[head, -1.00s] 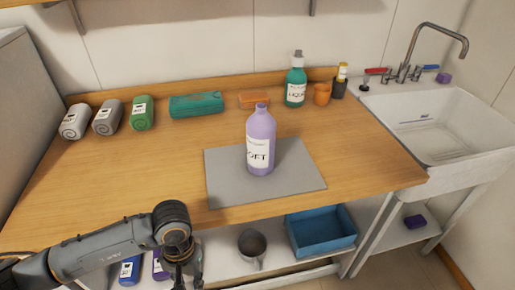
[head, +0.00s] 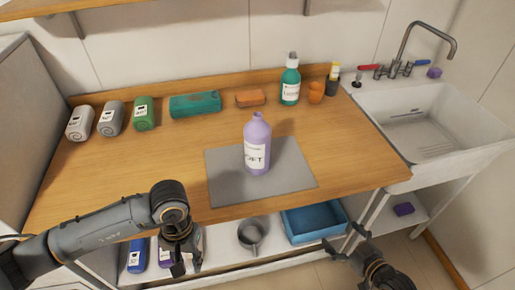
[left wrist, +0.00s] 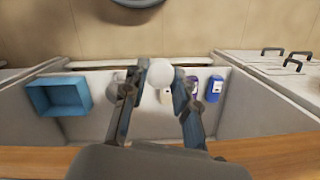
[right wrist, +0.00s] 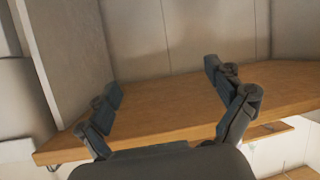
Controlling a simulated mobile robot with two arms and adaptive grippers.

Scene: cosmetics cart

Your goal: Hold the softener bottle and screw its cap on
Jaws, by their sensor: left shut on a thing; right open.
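The purple softener bottle (head: 257,148) stands upright on the grey mat (head: 225,185) in the head view, its narrow neck bare. My left gripper (head: 182,262) is low in front of the counter edge, apart from the bottle. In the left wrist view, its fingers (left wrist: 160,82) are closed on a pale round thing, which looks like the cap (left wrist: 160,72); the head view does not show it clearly. My right gripper (head: 345,246) is at the lower right, in front of the counter. In the right wrist view, its fingers (right wrist: 165,82) are wide apart and empty.
Rolled towels (head: 110,118), a teal pack (head: 195,104), an orange block (head: 250,97) and a green bottle (head: 290,82) line the counter's back. A sink (head: 420,120) is at right. A mug (head: 252,234) and blue bin (head: 314,222) sit below. The counter around the mat is clear.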

